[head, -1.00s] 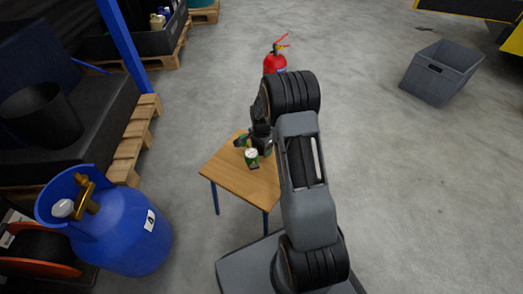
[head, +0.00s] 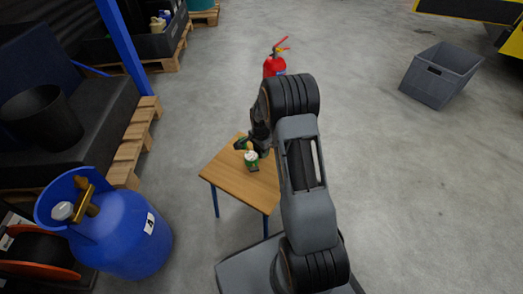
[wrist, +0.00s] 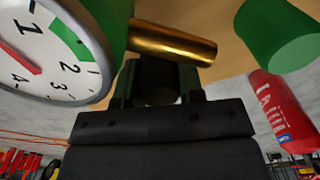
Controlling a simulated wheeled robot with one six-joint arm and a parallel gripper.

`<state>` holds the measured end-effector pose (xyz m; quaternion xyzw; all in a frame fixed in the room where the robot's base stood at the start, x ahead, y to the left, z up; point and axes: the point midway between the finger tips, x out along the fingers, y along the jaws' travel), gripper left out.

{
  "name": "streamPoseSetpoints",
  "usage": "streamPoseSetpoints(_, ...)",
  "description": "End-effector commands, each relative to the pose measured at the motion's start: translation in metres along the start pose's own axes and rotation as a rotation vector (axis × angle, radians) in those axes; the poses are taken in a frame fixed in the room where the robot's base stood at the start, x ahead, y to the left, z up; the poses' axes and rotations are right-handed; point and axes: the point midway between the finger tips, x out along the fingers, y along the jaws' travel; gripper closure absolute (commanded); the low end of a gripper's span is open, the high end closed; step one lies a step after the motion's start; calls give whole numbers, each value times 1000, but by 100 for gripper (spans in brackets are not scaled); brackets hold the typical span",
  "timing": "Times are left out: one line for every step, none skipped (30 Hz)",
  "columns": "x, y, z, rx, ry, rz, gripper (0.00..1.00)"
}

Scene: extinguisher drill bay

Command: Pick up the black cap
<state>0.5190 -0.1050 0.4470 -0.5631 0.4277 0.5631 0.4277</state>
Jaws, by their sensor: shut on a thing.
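My gripper (wrist: 158,88) is shut on the black cap (wrist: 158,92), a dark round piece between its two fingers in the wrist view. Little of the cap shows, because the fingers and the dark shade hide most of it. In the head view my gripper (head: 260,136) is over the far part of the small wooden table (head: 240,184), partly hidden by my arm. The cap cannot be made out there.
A green-bodied gauge with a white dial (wrist: 45,50) is close by, with a brass tube (wrist: 172,45) and a green cylinder (wrist: 278,35). A red extinguisher (head: 274,66) stands beyond the table. A blue gas cylinder (head: 118,230) is at left; open floor lies right.

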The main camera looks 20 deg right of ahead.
Motion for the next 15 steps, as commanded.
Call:
streamPoseSetpoints(-1, 0, 0, 0, 0, 0, 90)
streamPoseSetpoints(-2, 0, 0, 0, 0, 0, 90)
streamPoseSetpoints(-5, 0, 0, 0, 0, -1, 90)
streamPoseSetpoints(-7, 0, 0, 0, 1, -1, 90)
streamPoseSetpoints(-9, 0, 0, 0, 1, -1, 90)
streamPoseSetpoints(-13, 0, 0, 0, 1, -2, 90)
streamPoseSetpoints(-17, 0, 0, 0, 1, -2, 90)
streamPoseSetpoints(-21, 0, 0, 0, 1, -2, 90)
streamPoseSetpoints(-27, 0, 0, 0, 1, -2, 90)
streamPoseSetpoints(-32, 0, 0, 0, 1, -2, 90)
streamPoseSetpoints(-38, 0, 0, 0, 1, -1, 90)
streamPoseSetpoints(-42, 4, 3, -1, 1, -1, 90)
streamPoseSetpoints(-47, 7, 6, -1, 0, -1, 90)
streamPoseSetpoints(-52, 10, 9, -1, 1, -2, 90)
streamPoseSetpoints(-58, 14, 12, -2, 1, -2, 90)
